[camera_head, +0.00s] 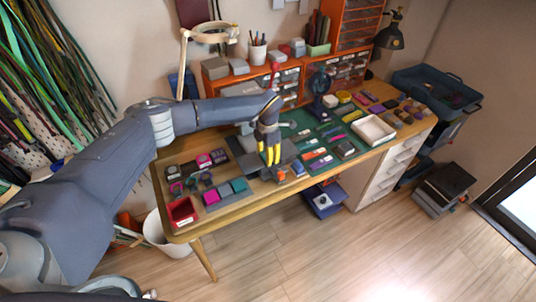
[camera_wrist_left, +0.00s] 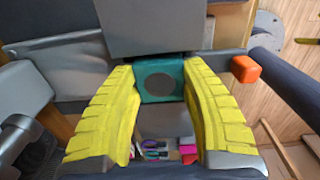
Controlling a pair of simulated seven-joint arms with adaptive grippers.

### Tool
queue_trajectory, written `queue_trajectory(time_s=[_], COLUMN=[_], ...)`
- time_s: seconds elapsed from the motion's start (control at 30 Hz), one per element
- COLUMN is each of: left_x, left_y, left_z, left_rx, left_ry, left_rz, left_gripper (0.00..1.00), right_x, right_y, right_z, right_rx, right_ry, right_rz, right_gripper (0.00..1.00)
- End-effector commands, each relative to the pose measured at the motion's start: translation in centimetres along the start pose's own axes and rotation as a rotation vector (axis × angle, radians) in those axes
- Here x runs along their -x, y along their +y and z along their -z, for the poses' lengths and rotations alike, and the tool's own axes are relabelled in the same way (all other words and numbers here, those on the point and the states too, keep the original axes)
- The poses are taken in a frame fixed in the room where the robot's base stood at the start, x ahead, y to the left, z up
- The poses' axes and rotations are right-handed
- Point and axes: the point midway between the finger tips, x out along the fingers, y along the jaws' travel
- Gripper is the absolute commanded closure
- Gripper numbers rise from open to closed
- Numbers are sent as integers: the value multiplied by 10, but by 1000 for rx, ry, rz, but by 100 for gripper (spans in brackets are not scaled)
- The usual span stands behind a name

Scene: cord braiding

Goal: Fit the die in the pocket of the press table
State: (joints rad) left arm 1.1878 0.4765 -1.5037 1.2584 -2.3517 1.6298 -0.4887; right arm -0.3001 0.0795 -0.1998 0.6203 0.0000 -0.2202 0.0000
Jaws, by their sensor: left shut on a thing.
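The die (camera_wrist_left: 161,84) shows in the left wrist view as a teal block with a grey round face. It sits between the yellow fingers of my left gripper (camera_wrist_left: 163,92), which are shut on it. In the head view my left gripper (camera_head: 269,160) points down at the grey press (camera_head: 243,151), and the die cannot be made out there. In the left wrist view a grey press part (camera_wrist_left: 150,25) stands right beyond the die. I cannot tell whether they touch. The pocket is hidden. My right gripper is not in view.
A grey tray (camera_head: 236,199) with magenta and teal blocks lies left of the press, near a red bin (camera_head: 182,211). An orange knob (camera_wrist_left: 245,69) sits beside the press. A green mat (camera_head: 326,137) with small items and a white tray (camera_head: 373,130) lie to the right.

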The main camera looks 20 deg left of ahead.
Motion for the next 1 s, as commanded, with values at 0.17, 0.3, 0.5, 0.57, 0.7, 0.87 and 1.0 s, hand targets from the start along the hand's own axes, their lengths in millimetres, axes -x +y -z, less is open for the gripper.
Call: queue_trajectory(time_s=[0.17, 0.3, 0.5, 0.57, 0.7, 0.87, 1.0], left_x=[0, 0, 0, 0, 0, 0, 0], left_y=[0, 0, 0, 0, 0, 0, 0], left_z=[0, 0, 0, 0, 0, 0, 0], left_rx=[0, 0, 0, 0, 0, 0, 0], left_ry=[0, 0, 0, 0, 0, 0, 0], left_rz=[0, 0, 0, 0, 0, 0, 0], left_gripper=[90, 90, 36, 32, 32, 15, 15], right_x=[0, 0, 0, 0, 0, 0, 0], right_y=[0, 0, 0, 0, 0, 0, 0], right_z=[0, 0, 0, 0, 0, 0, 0], right_rx=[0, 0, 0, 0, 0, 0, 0], right_ry=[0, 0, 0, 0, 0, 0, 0], right_rz=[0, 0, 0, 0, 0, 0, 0], right_gripper=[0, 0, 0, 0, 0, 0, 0])
